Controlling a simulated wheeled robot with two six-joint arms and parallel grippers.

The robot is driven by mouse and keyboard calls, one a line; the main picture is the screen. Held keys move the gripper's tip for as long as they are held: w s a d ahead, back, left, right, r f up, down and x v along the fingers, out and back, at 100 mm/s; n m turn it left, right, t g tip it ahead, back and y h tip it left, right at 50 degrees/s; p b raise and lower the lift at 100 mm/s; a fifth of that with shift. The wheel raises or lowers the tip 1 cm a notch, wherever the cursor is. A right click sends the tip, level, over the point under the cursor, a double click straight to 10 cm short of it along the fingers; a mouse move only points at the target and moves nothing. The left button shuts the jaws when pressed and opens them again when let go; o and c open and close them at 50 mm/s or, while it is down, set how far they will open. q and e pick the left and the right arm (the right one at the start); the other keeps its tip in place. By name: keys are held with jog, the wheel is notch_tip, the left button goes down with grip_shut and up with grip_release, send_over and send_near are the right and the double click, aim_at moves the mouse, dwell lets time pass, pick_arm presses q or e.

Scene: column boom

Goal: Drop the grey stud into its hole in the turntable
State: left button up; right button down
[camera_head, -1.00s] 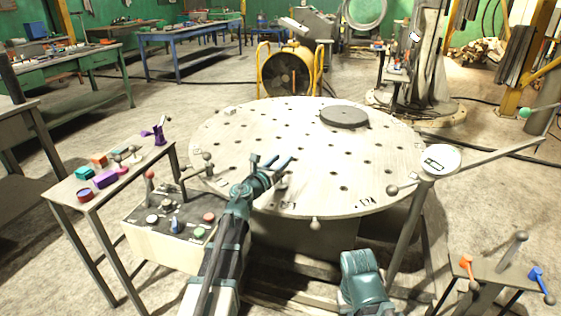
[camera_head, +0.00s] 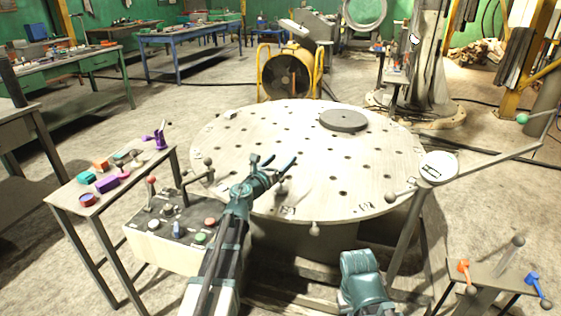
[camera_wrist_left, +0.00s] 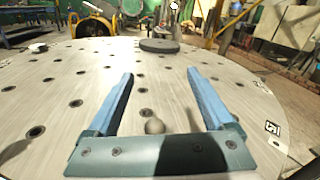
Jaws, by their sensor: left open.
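The turntable (camera_head: 310,185) is a large round pale plate with rows of dark holes, and it also fills the wrist view (camera_wrist_left: 60,140). My left gripper (camera_head: 274,160) is open above its near part, fingers pointing away from me. In the left wrist view, the two blue fingers (camera_wrist_left: 160,76) stand wide apart with plate and holes showing between them. A round grey ball-shaped head (camera_wrist_left: 155,126) shows between the finger bases, close to the palm edge; I cannot tell whether it is the grey stud or whether it sits in a hole. My right gripper is not in view.
A dark grey disc (camera_head: 343,120) and a small white block (camera_head: 230,114) lie on the turntable. A control box (camera_head: 170,235) and a side table (camera_head: 75,183) with coloured parts stand left. A post with a round dial (camera_head: 439,166) and a lever stand (camera_head: 490,272) stand right.

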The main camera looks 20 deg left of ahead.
pick_arm(q)
jog(key=v, duration=1.4)
jog(key=shift+w+r, duration=0.1)
notch_tip(320, 180, up, 7)
jog(key=w+n+y+p, duration=0.2)
jog(key=n+y+p, duration=0.35)
jog(key=n, duration=0.45)
jog(key=s+d+f+n+g+p, duration=0.3)
jog(key=s+d+n+g+p, duration=0.5)
jog(key=s+d+n+g, duration=0.1)
jog(key=s+d+f+n+g+p, duration=0.3)
jog(key=s+d+n+g+p, duration=0.5)
jog(key=s+d+n, duration=0.3)
jog(key=s+n+p, duration=0.1)
jog(key=s+n, duration=0.1)
jog(key=s, duration=0.2)
jog(key=shift+s+f+n+g, duration=0.2)
jog(key=shift+s+n+g, duration=0.1)
jog(key=shift+g, duration=0.1)
